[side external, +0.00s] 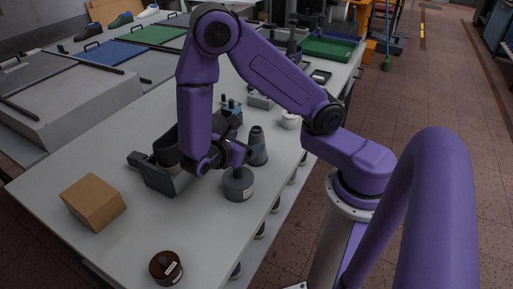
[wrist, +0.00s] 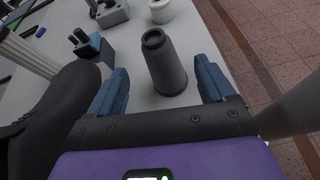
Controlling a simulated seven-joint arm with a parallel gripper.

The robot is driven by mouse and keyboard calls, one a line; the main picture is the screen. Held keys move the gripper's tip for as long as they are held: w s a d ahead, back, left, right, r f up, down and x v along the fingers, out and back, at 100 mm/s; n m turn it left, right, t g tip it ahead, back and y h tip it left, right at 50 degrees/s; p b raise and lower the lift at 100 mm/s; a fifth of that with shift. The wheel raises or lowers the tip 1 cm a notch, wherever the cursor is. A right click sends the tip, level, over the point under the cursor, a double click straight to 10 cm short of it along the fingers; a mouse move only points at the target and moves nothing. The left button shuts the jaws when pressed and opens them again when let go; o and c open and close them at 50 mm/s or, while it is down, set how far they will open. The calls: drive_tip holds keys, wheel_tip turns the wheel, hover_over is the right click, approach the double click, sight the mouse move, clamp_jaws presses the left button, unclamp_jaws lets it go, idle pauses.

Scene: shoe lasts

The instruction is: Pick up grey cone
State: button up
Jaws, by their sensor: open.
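The grey cone (wrist: 168,68) stands upright on the table in the wrist view, with a dark open top and a wider base. It also shows in the side view (side external: 257,148), close beside my purple wrist. My gripper (wrist: 162,84) is open, with one blue finger to the left of the cone and one to the right in the wrist view. The cone lies in line with the gap between the fingers, and I see no contact. How far it reaches between the fingertips is hard to tell. In the side view my arm hides most of the fingers.
A dark block with blue parts (wrist: 91,46) stands left of the cone. A white jar (wrist: 160,11) stands behind it. A grey labelled tin (side external: 238,184) is close to my wrist. A cardboard box (side external: 94,202) and brown jar (side external: 166,267) stand nearer the front. The table's right edge is close.

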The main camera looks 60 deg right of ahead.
sight(253, 138)
drive_tip(key=shift+x, duration=3.1)
drive_tip(key=c, duration=1.3)
